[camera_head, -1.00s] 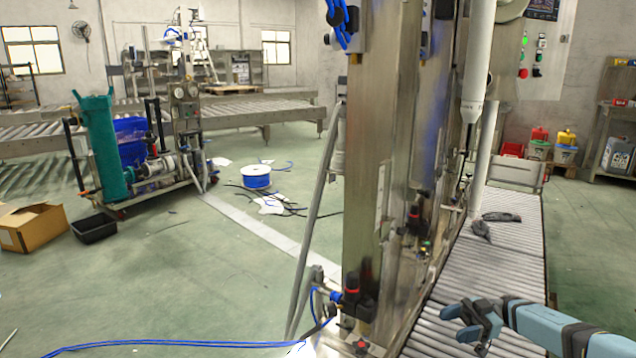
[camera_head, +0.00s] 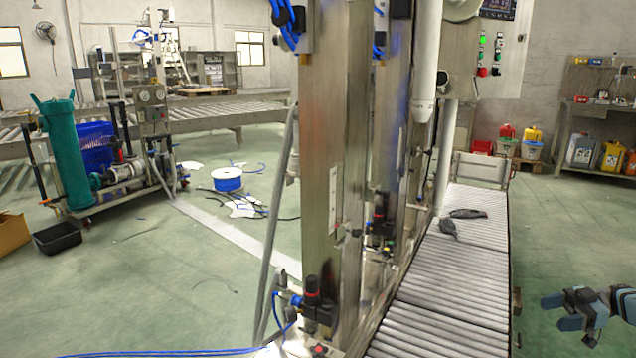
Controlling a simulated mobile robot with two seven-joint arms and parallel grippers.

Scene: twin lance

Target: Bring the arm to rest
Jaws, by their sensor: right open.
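My right gripper (camera_head: 568,312) is at the lower right of the head view, with its arm coming in from the right edge. Its dark and blue-grey fingers are apart, and nothing shows between them. It is off to the right of the roller conveyor (camera_head: 440,312), with green floor behind it in the picture. My left gripper is out of the picture.
A tall steel machine frame (camera_head: 322,190) stands in the middle, left of the conveyor. Two dark objects (camera_head: 467,213) lie on the rollers. Shelves with canisters (camera_head: 583,150) stand at the back right. Open floor (camera_head: 548,235) lies right of the conveyor.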

